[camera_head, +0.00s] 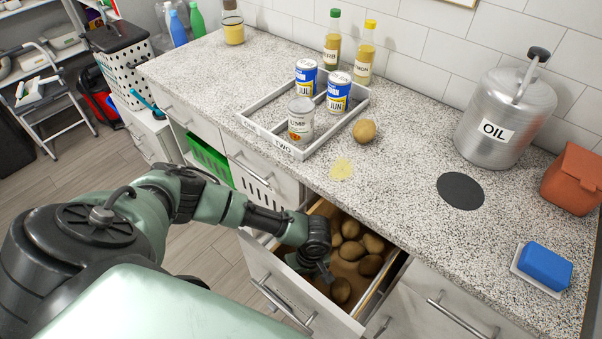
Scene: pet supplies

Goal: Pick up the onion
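A round brown vegetable (365,131), possibly an onion or a potato, lies on the counter at the right corner of the white divided tray. Several similar brown vegetables (372,243) lie in an open drawer (392,283) below the counter; I cannot tell whether any is an onion. My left arm comes in from the left, and my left gripper (325,272) points down into the drawer, beside the vegetables. Its fingers are small and partly hidden, so I cannot tell if they are open or touching anything. My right gripper is not in view.
The tray (262,138) holds several cans. Behind it stand two bottles (364,53). An oil canister (505,115), a terracotta container (573,180) and a blue sponge (545,264) stand to the right.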

